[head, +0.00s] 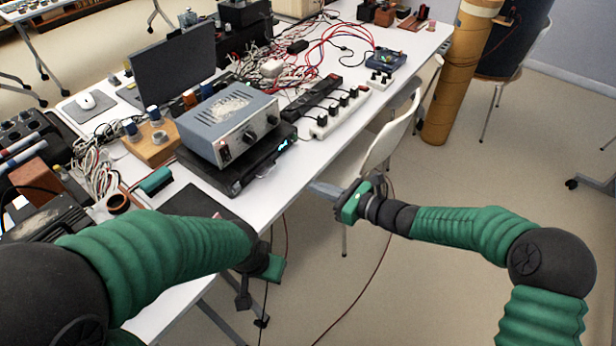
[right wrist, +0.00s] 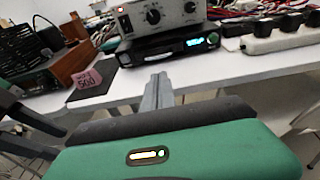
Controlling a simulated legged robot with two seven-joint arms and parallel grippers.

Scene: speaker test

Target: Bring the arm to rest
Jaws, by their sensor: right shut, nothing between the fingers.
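My right arm (head: 465,226) reaches in from the right in the head view, with green sleeves and black joints. Its gripper (head: 326,190) points left, just off the table's front edge, shut and empty. In the right wrist view its grey fingers (right wrist: 157,93) are together, in front of the table edge. My left arm (head: 150,252) comes in from the left, over the near end of the table. Its gripper (head: 243,298) hangs down beyond the table edge; the fingers are partly hidden and their opening is unclear.
The white table (head: 262,200) carries a blue-grey amplifier (head: 228,122) on a black unit (head: 240,168), a laptop (head: 173,68), power strips (head: 340,112) and tangled cables. A white chair (head: 388,140) stands by the table's right side. Open floor (head: 420,280) lies under my right arm.

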